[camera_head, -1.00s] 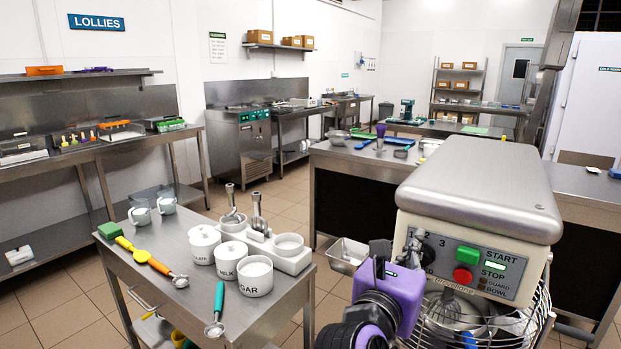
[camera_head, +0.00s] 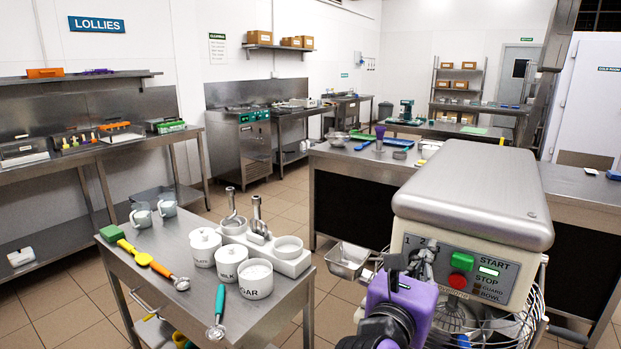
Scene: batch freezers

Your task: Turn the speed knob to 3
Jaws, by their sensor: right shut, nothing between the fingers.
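The mixer (camera_head: 474,190) stands at the right, with a grey lid and a front control panel (camera_head: 510,282). The panel has a green START button (camera_head: 463,261), a red STOP button (camera_head: 457,281) and speed numerals at its left end; 1 and 2 show. The speed knob is mostly hidden behind my gripper, so its setting cannot be read. My right gripper (camera_head: 424,262), on a purple and black wrist, has its grey fingers shut and empty in front of the knob area. Whether they touch the knob cannot be told. My left gripper is not in view.
A wire guard (camera_head: 528,312) and bowl sit below the panel. A steel trolley (camera_head: 180,318) at left front holds white tubs (camera_head: 256,280), scoops and a rack. A small steel pan (camera_head: 347,260) lies left of the mixer. A dark-fronted counter (camera_head: 352,205) stands behind.

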